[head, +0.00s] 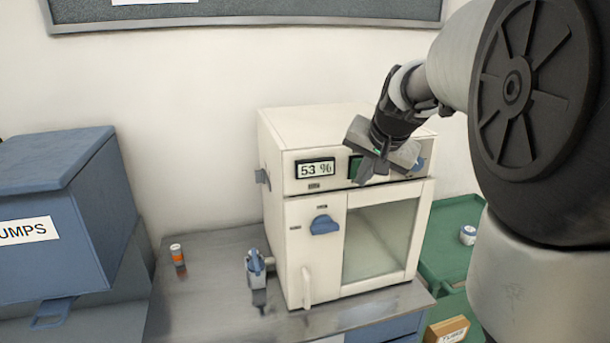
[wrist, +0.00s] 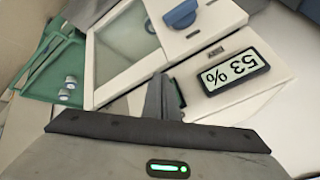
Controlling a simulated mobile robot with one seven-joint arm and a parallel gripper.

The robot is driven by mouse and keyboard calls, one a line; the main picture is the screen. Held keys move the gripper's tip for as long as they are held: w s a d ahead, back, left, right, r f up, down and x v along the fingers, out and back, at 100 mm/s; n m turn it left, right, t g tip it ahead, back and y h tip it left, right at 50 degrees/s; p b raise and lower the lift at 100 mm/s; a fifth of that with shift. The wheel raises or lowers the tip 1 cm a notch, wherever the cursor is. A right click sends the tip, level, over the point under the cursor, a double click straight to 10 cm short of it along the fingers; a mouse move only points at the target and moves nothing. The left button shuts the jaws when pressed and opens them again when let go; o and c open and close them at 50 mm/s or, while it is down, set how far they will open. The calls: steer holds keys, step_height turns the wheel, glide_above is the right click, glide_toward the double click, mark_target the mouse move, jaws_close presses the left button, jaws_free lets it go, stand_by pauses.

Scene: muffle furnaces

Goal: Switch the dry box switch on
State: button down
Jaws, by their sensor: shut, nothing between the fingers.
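The dry box (head: 300,205) is a white cabinet with a glass-windowed door, standing on a metal bench. Its display (head: 315,169) reads 53 %, and the display also shows upside down in the wrist view (wrist: 234,73). A dark green part (head: 354,167) on the front panel is partly covered by my gripper; a sliver of it shows in the wrist view (wrist: 179,93). I cannot tell whether it is the switch. My gripper (head: 364,181) is shut and empty in front of the panel, right of the display. In the wrist view its fingers (wrist: 158,98) hide part of the panel.
A blue knob (head: 323,225) is on the door and a blue part (head: 419,164) at the panel's right end. A blue box (head: 60,190) is further left, a green tray (head: 450,235) right.

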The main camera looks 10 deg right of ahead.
steer(key=shift+s, duration=0.75)
